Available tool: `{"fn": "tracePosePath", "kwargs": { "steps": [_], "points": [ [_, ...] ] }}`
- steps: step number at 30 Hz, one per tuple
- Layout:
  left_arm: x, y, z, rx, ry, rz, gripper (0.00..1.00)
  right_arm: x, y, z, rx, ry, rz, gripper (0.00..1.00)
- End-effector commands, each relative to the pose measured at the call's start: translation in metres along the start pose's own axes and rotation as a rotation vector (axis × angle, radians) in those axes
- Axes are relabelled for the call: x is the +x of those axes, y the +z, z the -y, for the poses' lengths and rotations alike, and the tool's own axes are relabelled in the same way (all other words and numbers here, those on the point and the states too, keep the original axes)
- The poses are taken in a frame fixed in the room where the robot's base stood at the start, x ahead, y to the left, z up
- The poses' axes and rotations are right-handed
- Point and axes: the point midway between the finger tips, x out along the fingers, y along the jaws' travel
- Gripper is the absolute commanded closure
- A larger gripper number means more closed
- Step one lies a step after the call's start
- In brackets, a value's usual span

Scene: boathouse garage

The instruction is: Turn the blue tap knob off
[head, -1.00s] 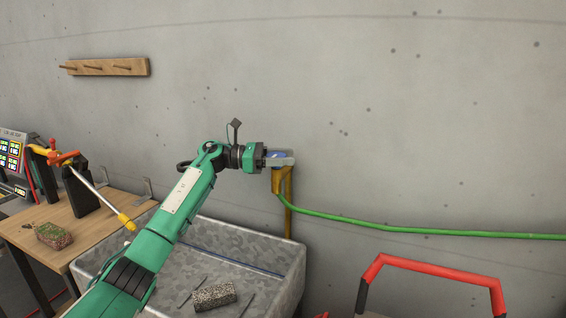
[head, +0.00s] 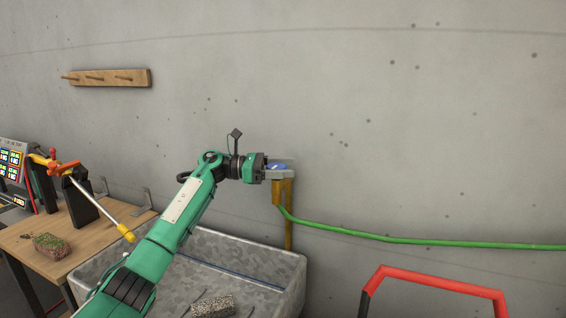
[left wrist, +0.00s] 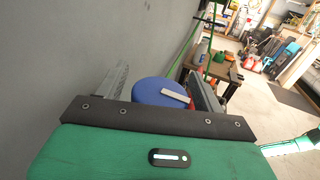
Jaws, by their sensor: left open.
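The blue tap knob (head: 277,167) sits on top of the brass tap post (head: 288,215) against the wall. In the left wrist view the knob (left wrist: 160,92) is a blue disc with a pale bar across it. My left gripper (head: 283,168) is at the knob, with its fingers on either side of it. In the left wrist view the left gripper (left wrist: 163,90) is open, one finger at each side of the disc. I cannot tell whether either finger touches it. My right gripper is not in view.
A green hose (head: 400,239) runs right from the tap along the wall. A grey metal trough (head: 290,262) holding a speckled block (head: 213,305) stands below my arm. A wooden bench (head: 95,240) is at left, a red-framed object (head: 440,281) at lower right.

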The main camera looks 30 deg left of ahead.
Motion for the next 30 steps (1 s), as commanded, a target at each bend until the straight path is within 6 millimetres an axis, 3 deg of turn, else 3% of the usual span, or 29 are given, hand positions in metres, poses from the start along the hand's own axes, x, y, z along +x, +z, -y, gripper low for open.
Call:
{"fn": "tracePosePath", "kwargs": {
  "steps": [5,15,30],
  "points": [
    [0.000,0.014,0.000,0.004,0.000,0.000,0.31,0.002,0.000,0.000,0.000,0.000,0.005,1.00],
    [0.000,0.084,0.000,0.005,0.000,0.002,0.31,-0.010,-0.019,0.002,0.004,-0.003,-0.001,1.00],
    [-0.001,0.179,0.000,0.002,0.001,0.001,0.31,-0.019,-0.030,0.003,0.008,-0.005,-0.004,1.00]
  ]
}}
